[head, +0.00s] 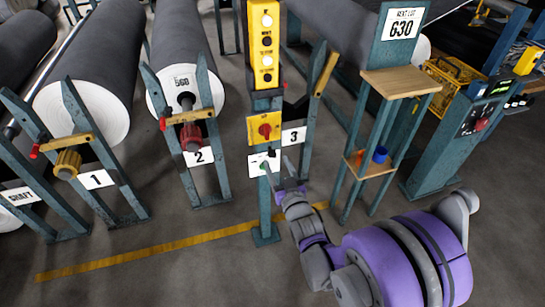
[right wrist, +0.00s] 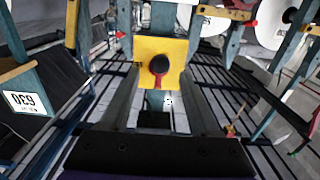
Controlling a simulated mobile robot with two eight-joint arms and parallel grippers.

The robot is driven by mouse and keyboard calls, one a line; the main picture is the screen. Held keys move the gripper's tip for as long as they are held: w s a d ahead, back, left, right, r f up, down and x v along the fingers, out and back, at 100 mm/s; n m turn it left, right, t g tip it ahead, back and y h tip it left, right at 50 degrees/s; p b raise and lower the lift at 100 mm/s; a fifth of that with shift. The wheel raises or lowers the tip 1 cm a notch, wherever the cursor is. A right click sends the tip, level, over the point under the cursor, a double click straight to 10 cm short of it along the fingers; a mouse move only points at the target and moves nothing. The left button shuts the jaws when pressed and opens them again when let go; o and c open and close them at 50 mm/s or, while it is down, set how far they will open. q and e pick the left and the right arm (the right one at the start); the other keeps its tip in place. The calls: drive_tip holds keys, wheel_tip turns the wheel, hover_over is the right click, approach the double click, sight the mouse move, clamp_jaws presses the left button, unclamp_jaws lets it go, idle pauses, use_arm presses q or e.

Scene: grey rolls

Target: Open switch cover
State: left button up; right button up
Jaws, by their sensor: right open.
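A yellow switch box with a red rotary knob (head: 264,129) is fixed on the teal control post. My left gripper is not in view.
A yellow panel with several round lights (head: 264,45) tops the post (head: 265,215). Large rolls in stands marked 1 (head: 96,180) and 2 (head: 198,157) are at left. A wooden-shelved stand (head: 400,82) is close on the right. Floor in front is clear.

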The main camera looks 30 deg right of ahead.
sight(273, 154)
drive_tip(key=shift+x, duration=1.95)
drive_tip(key=shift+a, duration=0.1)
clamp_jaws()
